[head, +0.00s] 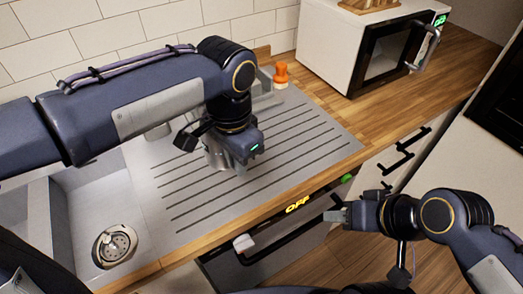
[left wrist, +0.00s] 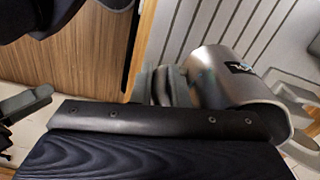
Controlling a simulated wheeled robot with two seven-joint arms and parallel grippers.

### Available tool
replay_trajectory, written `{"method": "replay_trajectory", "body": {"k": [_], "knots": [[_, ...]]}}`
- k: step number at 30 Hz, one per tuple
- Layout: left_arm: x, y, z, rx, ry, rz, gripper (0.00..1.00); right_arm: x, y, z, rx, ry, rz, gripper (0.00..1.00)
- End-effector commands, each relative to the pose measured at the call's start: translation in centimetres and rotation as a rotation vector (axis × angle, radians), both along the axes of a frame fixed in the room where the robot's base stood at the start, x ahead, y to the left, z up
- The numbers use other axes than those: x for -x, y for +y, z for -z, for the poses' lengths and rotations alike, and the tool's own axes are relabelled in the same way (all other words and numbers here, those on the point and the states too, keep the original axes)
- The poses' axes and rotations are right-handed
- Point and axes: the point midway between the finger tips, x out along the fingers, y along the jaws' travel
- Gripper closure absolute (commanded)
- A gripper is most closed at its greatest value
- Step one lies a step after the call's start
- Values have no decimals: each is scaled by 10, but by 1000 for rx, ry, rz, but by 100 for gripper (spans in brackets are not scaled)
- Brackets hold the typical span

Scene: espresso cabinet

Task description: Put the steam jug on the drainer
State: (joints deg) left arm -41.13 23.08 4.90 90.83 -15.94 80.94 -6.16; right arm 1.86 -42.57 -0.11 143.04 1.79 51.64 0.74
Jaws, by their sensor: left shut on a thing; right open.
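The steam jug (head: 216,158) is a grey metal jug, mostly hidden behind my left gripper in the head view. In the left wrist view the jug (left wrist: 228,80) shows its rounded metal side over the grooved drainer. My left gripper (head: 236,165) is shut on the jug. The drainer (head: 310,143) is a pale grey ribbed board beside the sink. The jug is over its middle part; I cannot tell whether its base touches the ribs. My right gripper (head: 338,215) is open and empty, in front of the counter near the dishwasher.
The sink with its round drain (head: 115,246) is at the left. An orange-topped item (head: 281,75) stands at the drainer's back edge. A white microwave (head: 370,50) stands on the wooden counter at the back right. The dishwasher (head: 275,235) with its handle is below the front edge.

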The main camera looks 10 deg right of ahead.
Motion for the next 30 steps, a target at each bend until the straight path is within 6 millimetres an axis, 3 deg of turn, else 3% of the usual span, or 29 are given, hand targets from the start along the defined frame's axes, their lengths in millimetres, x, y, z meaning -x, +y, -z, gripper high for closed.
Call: {"method": "replay_trajectory", "body": {"k": [8, 12, 24, 30], "knots": [[-50, -49, 29, -3, 3, 0, 100, 0, 0, -21, 0, 0, 0, 58], [-66, -63, 58, -3, 3, 0, 100, 0, 0, -24, 0, 0, 0, 58], [-85, -82, 92, 0, 0, 0, 100, 0, 0, -30, 0, 0, 0, 58], [-85, -80, 118, -1, 0, -1, 100, 0, 0, -32, 0, 0, 0, 58]]}}
